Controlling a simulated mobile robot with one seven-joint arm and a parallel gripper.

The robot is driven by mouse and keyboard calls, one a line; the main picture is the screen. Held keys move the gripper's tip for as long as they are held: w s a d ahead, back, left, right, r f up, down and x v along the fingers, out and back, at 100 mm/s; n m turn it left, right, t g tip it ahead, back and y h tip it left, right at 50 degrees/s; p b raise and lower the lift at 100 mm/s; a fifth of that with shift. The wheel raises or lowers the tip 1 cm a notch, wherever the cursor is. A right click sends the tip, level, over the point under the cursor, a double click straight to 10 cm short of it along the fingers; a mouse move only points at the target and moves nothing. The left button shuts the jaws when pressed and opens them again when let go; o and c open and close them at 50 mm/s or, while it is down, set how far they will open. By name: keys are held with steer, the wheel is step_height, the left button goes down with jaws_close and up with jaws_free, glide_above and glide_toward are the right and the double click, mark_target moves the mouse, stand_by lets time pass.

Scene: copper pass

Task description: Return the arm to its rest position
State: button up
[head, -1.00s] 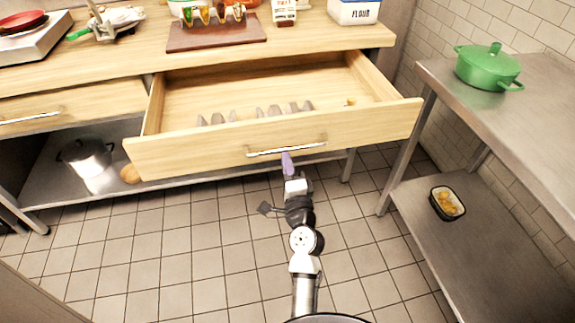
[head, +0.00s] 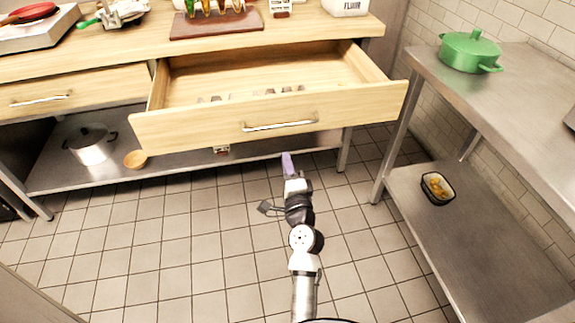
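My arm reaches up from the bottom of the head view, with my gripper (head: 288,166) at its far end. The purple fingertips show edge-on as one narrow shape, so I cannot tell whether they are open or shut. Nothing is visibly held. The gripper appears just below the front of a pulled-out wooden drawer (head: 200,131), apart from its metal handle (head: 280,126). The rest position itself is not marked in view.
A wooden counter (head: 110,52) runs behind the drawer. A steel pot (head: 90,145) and a wooden bowl (head: 135,159) stand on the shelf below. A steel table (head: 500,105) with a green pot (head: 470,52) stands right. Tiled floor (head: 180,250) is clear around the arm.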

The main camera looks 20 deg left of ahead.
steer(key=shift+s+d+f, duration=0.1)
steer(key=shift+s+d, duration=0.05)
steer(key=shift+s, duration=0.05)
stand_by(0.4)
